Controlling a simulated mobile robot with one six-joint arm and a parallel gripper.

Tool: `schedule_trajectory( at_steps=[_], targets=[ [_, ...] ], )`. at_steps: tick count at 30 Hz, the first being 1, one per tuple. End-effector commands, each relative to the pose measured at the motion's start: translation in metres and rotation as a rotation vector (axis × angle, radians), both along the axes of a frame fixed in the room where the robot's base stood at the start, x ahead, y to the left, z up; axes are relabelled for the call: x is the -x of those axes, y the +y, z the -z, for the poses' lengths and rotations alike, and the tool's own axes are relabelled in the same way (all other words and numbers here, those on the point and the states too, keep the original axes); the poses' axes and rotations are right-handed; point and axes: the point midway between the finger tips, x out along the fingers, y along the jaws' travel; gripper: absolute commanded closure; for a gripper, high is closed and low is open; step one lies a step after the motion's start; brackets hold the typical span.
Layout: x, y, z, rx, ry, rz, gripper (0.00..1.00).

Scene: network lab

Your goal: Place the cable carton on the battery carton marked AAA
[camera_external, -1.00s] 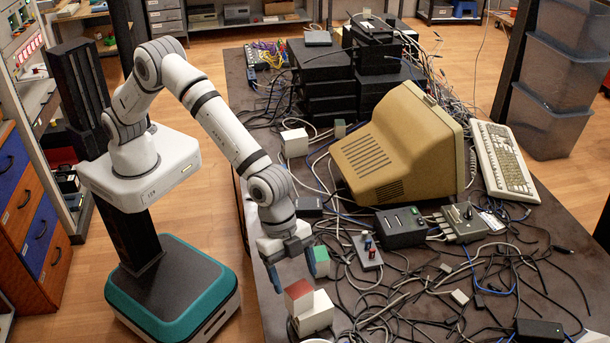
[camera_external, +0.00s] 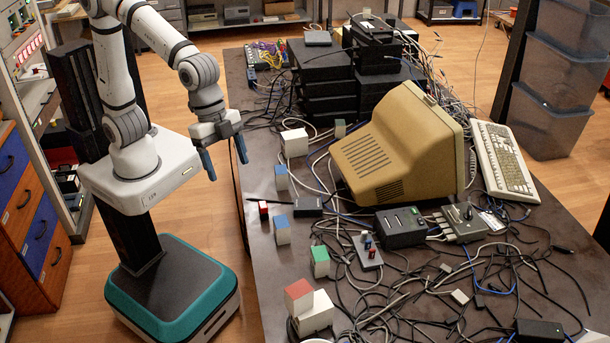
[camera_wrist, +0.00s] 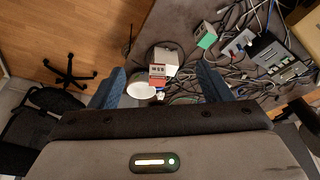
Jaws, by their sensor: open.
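My gripper (camera_external: 225,160) is open and empty, raised beside the table's left edge; its two blue fingers also show in the wrist view (camera_wrist: 160,85). A red-topped carton (camera_external: 299,296) is at the front left of the table, against or on a larger white carton (camera_external: 318,314); I cannot tell which. Both show in the wrist view, red (camera_wrist: 157,71) and white (camera_wrist: 165,54). A green-topped carton (camera_external: 320,262) stands behind them. Blue-topped cartons (camera_external: 282,231) (camera_external: 281,178) stand farther back. Labels are too small to read, so I cannot tell the cable or AAA carton.
A small red block (camera_external: 264,210) lies near the left edge. A white box (camera_external: 295,143) stands farther back. The beige monitor (camera_external: 400,150), a switch box (camera_external: 401,228) and tangled cables cover the middle and right. The strip along the left edge is fairly clear.

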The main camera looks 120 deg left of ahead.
Motion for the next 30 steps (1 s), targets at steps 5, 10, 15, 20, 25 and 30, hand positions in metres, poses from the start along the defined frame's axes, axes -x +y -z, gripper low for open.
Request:
schedule_trajectory(
  at_steps=[5,10,15,20,25,30],
  targets=[
    [0.098,0.02,-0.008,-0.006,0.021,-0.084,0.29],
    [0.173,0.033,0.004,-0.013,0.044,-0.153,0.29],
    [0.215,0.039,0.017,-0.018,0.059,-0.193,0.29],
    [0.225,0.04,0.022,-0.018,0.065,-0.204,0.29],
    [0.225,0.04,0.021,-0.018,0.065,-0.204,0.29],
    [0.224,0.04,0.021,-0.019,0.065,-0.203,0.29]
  ],
)
